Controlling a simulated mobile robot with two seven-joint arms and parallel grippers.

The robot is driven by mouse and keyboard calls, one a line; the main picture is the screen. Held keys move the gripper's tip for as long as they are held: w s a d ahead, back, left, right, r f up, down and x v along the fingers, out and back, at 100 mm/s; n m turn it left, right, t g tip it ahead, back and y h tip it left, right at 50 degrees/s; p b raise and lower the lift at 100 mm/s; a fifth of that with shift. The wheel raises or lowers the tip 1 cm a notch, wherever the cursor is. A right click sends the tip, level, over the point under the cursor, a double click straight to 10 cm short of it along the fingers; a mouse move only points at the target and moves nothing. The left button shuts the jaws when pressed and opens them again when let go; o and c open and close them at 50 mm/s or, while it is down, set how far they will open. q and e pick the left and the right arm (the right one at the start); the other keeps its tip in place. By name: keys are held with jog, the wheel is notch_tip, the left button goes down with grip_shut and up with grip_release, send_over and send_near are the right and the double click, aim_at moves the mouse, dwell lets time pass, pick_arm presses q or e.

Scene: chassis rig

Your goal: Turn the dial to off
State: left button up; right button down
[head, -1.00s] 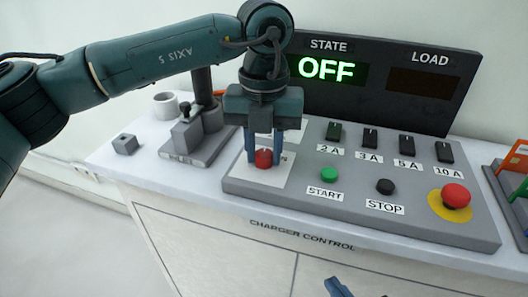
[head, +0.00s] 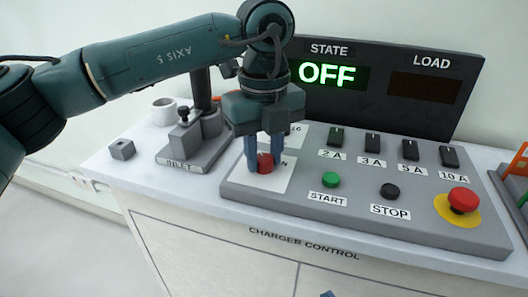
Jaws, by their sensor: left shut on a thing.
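The red dial (head: 265,163) sits on a white plate (head: 262,184) at the left end of the grey control panel. My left gripper (head: 265,160) points down over it and is shut on it, one blue finger on each side. The fingers and palm hide part of the dial and its labels, so I cannot read its setting. The STATE display (head: 327,74) shows OFF in green. Only a small blue tip of my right gripper (head: 327,294) shows at the bottom edge, apart from the panel.
The panel also has several black switches (head: 372,142), a green START button (head: 331,180), a black STOP button (head: 390,191) and a red emergency button (head: 464,199). A grey INLET fixture (head: 196,150), a small grey block (head: 122,149) and a white cup (head: 164,109) stand left.

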aim_at(264, 157)
dwell(0.3)
pick_arm(q)
jog(key=o, duration=1)
jog(key=shift+c, duration=0.2)
notch_tip(264, 157, up, 13)
jog(key=p, duration=0.2)
jog(key=shift+r, duration=0.15)
pick_arm(e)
jog(key=r, duration=0.2)
jog(key=d+r+m, duration=0.1)
jog(key=shift+s+t, duration=0.25)
jog(key=shift+t, duration=0.05)
